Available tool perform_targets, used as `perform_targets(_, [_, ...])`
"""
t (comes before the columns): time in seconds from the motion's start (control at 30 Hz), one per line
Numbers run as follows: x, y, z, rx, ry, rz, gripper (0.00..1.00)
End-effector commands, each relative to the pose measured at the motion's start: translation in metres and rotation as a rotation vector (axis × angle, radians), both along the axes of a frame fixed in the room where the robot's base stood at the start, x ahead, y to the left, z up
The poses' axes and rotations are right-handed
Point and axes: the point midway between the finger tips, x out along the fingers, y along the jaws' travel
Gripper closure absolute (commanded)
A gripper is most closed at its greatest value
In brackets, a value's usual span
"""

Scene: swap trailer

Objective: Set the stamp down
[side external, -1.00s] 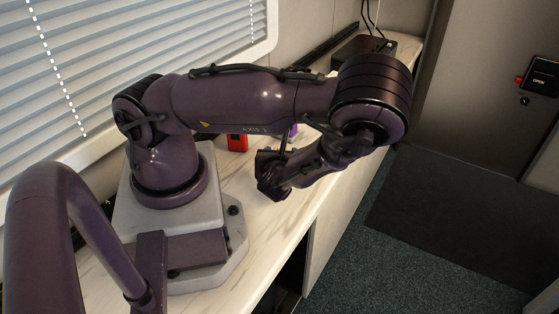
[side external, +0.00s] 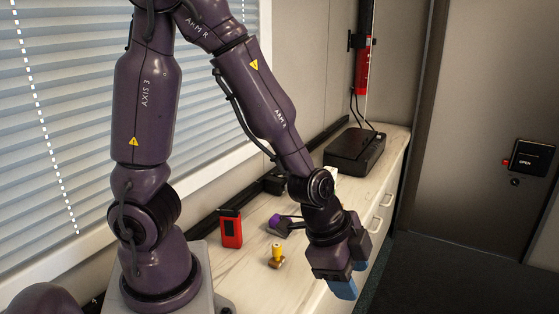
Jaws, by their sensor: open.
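A small object with a yellow knob and a brown base, which looks like the stamp (side external: 276,255), stands upright on the pale marbled counter (side external: 245,285). My gripper (side external: 343,285) hangs at the right with its blue fingertips pointing down, near the counter's front edge. It is apart from the stamp, to its right and nearer the camera. The gap between the fingertips is hard to see from here, and nothing shows held in them. The fingertips' height above the counter is not clear.
A red device (side external: 231,229) stands left of the stamp. A purple-topped dark object (side external: 278,222) lies behind it, close to my wrist. A black box (side external: 354,148) with cables sits at the far end. The counter left of the gripper has bare room.

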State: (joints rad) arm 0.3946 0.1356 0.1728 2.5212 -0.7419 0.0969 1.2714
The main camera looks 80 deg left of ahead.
Motion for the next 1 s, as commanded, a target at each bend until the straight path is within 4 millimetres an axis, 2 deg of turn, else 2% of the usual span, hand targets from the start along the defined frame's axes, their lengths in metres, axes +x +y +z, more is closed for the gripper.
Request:
perform_targets(0.03, [0.001,-0.001,0.029,-0.084,-0.021,0.052,0.49])
perform_targets(0.2, [-0.021,0.012,0.101,-0.240,-0.007,0.234,0.49])
perform_targets(0.3, [-0.043,0.030,0.133,-0.256,-0.003,0.369,0.49])
perform_targets(0.4, [-0.064,0.049,0.155,-0.242,-0.013,0.509,0.49])
perform_targets(0.5, [-0.081,0.064,0.168,-0.222,-0.028,0.627,0.49])
perform_targets(0.63, [-0.093,0.074,0.175,-0.207,-0.042,0.715,0.49])
perform_targets(1.0, [-0.095,0.075,0.176,-0.205,-0.041,0.729,0.49])
